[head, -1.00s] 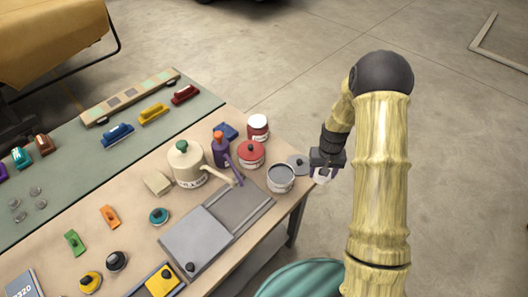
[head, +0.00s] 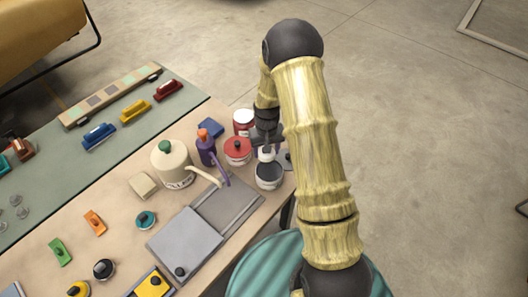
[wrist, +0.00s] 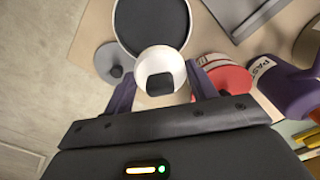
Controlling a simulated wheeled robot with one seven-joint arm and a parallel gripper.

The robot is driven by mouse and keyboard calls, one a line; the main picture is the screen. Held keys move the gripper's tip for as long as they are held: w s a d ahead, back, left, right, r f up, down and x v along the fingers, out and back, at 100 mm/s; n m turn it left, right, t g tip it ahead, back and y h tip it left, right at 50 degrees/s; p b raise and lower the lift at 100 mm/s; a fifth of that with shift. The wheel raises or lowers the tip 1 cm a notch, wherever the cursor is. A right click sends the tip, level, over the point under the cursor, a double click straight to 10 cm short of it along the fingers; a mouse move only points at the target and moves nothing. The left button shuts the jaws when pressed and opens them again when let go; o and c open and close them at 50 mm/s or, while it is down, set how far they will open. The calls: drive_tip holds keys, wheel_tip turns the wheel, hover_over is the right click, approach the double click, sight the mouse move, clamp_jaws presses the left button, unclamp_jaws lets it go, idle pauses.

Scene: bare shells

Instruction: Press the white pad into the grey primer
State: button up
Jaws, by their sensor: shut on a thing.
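The white pad (wrist: 146,60) is a round white piece with a black square knob, held between the fingers of my gripper (wrist: 162,90) in the wrist view. In the head view the pad (head: 266,154) shows as a small white patch under my gripper (head: 266,140). The grey primer (wrist: 152,22) is dark grey in an open round can, seen just beyond the pad. In the head view the can (head: 268,183) stands near the table's edge, just in front of the pad. The pad overlaps the can's rim in the wrist view; I cannot tell whether they touch.
A loose grey lid (wrist: 113,62) lies beside the can. A red-lidded can (head: 238,151), a purple bottle (head: 206,151) and a cream pot (head: 170,165) stand close by on the left. A grey tray (head: 232,207) lies in front. Open floor lies to the right.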

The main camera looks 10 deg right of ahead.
sight(269, 172)
drive_tip(key=shift+s+r+n+p, duration=0.3)
drive_tip(key=shift+r+n+p, duration=0.1)
drive_tip(key=shift+n+p, duration=0.15)
drive_tip(key=s+r+n+p, duration=0.1)
drive_tip(key=n, duration=0.1)
drive_tip(key=s+n+p, duration=0.1)
drive_tip(key=n, duration=0.1)
drive_tip(key=s+r+n+p, duration=0.1)
drive_tip(key=s+n+p, duration=0.1)
drive_tip(key=shift+r, duration=0.3)
drive_tip(key=shift+f, duration=0.1)
drive_tip(key=shift+f+b, duration=1.95)
drive_tip(key=shift+f, duration=0.95)
drive_tip(key=shift+f+b, duration=0.35)
drive_tip(key=shift+f, duration=0.1)
drive_tip(key=shift+s+f, duration=0.1)
